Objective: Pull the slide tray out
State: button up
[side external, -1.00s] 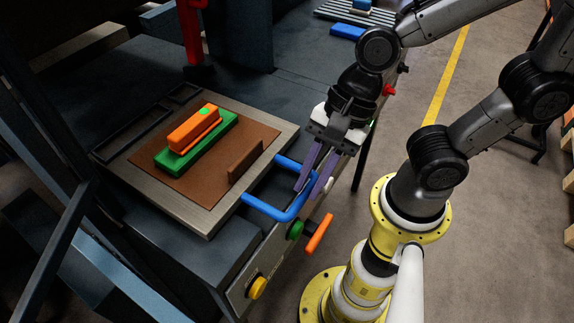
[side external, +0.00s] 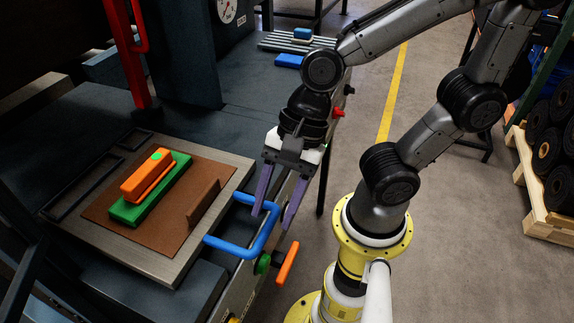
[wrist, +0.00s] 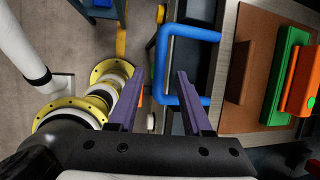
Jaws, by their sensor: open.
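The slide tray is a flat grey plate (side external: 165,262) with a brown top, on the dark press bench in the side view. Its rim also shows in the wrist view (wrist: 234,15). A blue U-shaped handle (side external: 234,248) sticks out from its right edge; it also shows in the wrist view (wrist: 161,62). My gripper (side external: 272,220) is open and empty, with purple fingers pointing down over the handle's outer bar. In the wrist view (wrist: 161,80) the bar appears between the two fingertips. I cannot tell whether either finger touches it.
On the tray lie a green block (side external: 122,212) with an orange block (side external: 138,184) on top, beside an upright brown strip (side external: 204,203). An orange lever (side external: 287,264) and green knob (side external: 263,263) sit close below the handle. A red post (side external: 130,60) stands behind.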

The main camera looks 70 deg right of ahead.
jog(key=v, duration=1.2)
jog(key=shift+r, duration=0.15)
jog(key=w+d+f+n+t+h, duration=0.1)
jog(key=d+f+n+h, duration=0.1)
jog(key=d+n, duration=0.3)
jog(key=w+d+f+n+t+h, duration=0.1)
jog(key=d+n, duration=0.4)
jog(key=n, duration=0.7)
notch_tip(320, 180, down, 2)
jog(key=shift+w+d+f+t+h, duration=0.1)
jog(key=shift+w+d+t+h, duration=0.15)
jog(key=shift+t+h, duration=0.55)
